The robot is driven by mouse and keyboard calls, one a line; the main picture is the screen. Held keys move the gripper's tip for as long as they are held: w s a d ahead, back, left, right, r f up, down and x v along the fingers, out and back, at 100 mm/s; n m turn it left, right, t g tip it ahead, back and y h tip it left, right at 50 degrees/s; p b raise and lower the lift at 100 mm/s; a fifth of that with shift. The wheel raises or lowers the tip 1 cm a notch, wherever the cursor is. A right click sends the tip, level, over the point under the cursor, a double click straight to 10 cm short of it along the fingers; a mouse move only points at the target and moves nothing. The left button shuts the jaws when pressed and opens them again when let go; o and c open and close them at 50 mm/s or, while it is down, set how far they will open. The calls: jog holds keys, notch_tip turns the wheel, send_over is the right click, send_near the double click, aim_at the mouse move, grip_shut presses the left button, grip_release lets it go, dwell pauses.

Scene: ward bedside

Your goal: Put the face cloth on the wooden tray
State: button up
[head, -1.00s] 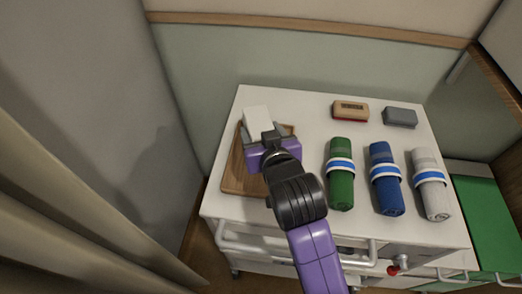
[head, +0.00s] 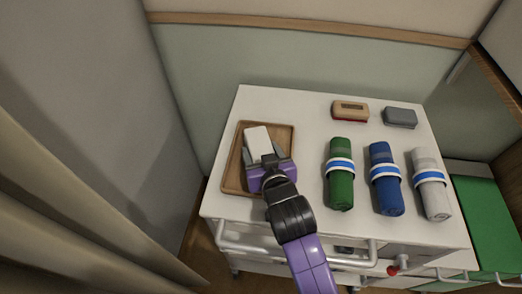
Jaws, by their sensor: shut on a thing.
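My gripper (head: 269,161) is shut on a pale, block-shaped item that looks like the folded face cloth (head: 257,138). The cloth sticks out beyond the fingers, toward the back of the cart. The wooden tray (head: 236,172) lies on the left of the white cart top, and the gripper and cloth are over it. The cloth lies within the tray's outline in the head view. I cannot tell whether it touches the tray floor. The gripper hides the tray's front right part and the cloth's near end.
Green (head: 341,185), blue (head: 386,190) and whitish (head: 432,195) rolls with blue-and-white bands lie to the right. A tan-and-red block (head: 350,111) and a grey block (head: 400,118) are at the back. The white cart top (head: 302,108) is bare between tray and blocks.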

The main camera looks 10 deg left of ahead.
jog(key=o, duration=1.3)
jog(key=shift+o, duration=0.2)
jog(key=v, duration=1.1)
jog(key=shift+s+r, duration=0.1)
jog(key=shift+s, duration=0.05)
jog(key=shift+s+d+r, duration=0.15)
jog(key=shift+s+r, duration=0.05)
jog(key=shift+s, duration=0.1)
